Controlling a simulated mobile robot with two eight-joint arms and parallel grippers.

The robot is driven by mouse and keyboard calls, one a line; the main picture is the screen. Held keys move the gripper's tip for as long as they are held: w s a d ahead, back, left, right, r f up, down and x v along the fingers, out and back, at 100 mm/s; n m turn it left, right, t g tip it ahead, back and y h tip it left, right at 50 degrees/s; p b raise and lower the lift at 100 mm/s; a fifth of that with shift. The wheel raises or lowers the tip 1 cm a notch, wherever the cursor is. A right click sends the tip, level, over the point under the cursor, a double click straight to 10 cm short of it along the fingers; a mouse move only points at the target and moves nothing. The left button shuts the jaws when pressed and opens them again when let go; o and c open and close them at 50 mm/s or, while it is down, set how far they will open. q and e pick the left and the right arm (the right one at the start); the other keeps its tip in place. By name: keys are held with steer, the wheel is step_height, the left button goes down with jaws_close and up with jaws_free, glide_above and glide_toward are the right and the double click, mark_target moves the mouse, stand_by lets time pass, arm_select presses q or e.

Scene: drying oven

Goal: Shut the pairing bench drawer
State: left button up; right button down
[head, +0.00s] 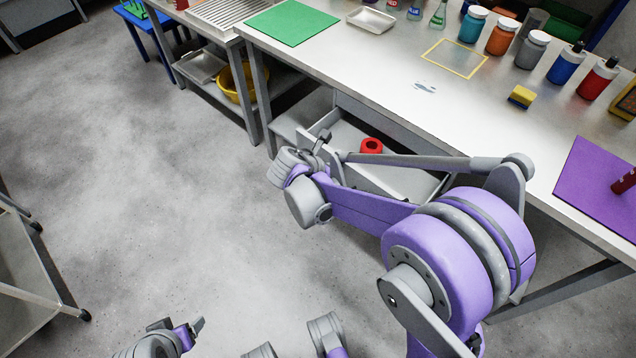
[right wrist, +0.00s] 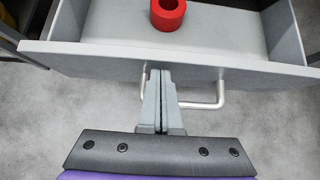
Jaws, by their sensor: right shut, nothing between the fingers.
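The bench drawer (head: 395,178) stands pulled out under the white bench, with a red ring-shaped object (head: 371,146) inside it. In the right wrist view the drawer front (right wrist: 110,60) lies just ahead, with its pale bar handle (right wrist: 208,104) below the rim. My right gripper (head: 322,140) is at the drawer front; in the right wrist view its fingers (right wrist: 161,80) are together and empty, their tips overlapping the handle's left part. I cannot tell whether they touch the drawer front. My left gripper (head: 198,326) is low at the bottom edge, away from the drawer, its jaws unclear.
The bench top (head: 390,70) carries several jars and bottles, a yellow sponge (head: 522,96), a green mat (head: 292,25) and a purple mat (head: 600,185). A side table with a yellow bowl (head: 228,82) on its shelf stands left. Open floor lies in front.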

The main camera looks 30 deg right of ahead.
steer(key=w+d, duration=0.1)
steer(key=d, duration=0.3)
steer(key=w+d, duration=0.2)
steer(key=d, duration=0.3)
steer(key=w+d, duration=0.2)
steer(key=d, duration=0.2)
steer(key=shift+w+d, duration=0.5)
steer(key=shift+d, duration=0.35)
steer(key=shift+r, duration=0.15)
